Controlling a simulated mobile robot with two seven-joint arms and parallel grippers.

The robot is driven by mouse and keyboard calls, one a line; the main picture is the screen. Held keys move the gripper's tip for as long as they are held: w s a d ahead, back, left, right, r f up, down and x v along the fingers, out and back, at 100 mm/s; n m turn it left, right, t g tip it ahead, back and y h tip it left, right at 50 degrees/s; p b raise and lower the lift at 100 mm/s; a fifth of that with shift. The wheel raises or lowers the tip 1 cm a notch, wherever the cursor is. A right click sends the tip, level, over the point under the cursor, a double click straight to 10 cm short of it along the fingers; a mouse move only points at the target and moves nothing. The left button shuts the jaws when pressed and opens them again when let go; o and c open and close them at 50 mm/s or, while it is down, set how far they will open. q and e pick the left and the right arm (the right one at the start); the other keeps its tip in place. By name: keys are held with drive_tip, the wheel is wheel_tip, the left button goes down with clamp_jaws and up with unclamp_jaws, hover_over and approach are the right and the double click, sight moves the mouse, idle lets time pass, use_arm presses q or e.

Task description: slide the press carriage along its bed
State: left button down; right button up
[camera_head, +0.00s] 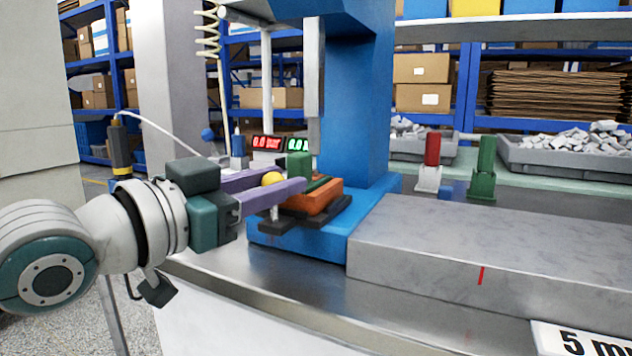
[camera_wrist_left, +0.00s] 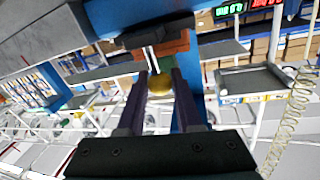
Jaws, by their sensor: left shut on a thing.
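The press carriage (camera_head: 318,200) is an orange block with dark and green parts, sitting low on the blue press base (camera_head: 300,238) in the head view. A yellow ball knob (camera_head: 272,178) is on its near left side. My left gripper (camera_head: 284,182) reaches in from the left, its two purple fingers shut on the knob. In the left wrist view the knob (camera_wrist_left: 160,84) sits between the fingertips, with the orange carriage (camera_wrist_left: 172,50) just beyond. The fingers hide part of the carriage. My right gripper is not in view.
A long grey block (camera_head: 430,235) with a red mark (camera_head: 481,275) lies right of the press base. The blue press column (camera_head: 355,110) rises behind the carriage. Red (camera_head: 432,150) and green (camera_head: 486,155) handles stand behind the block. Two small displays (camera_head: 267,142) are behind the gripper.

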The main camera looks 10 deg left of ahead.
use_arm(q)
drive_tip(key=c, duration=0.6)
unclamp_jaws()
drive_tip(key=shift+w+a, duration=0.1)
drive_tip(key=shift+a, duration=0.2)
drive_tip(key=shift+s+a, duration=0.15)
drive_tip(key=shift+s, duration=0.3)
drive_tip(key=p+v, duration=0.2)
drive_tip(key=v, duration=0.7)
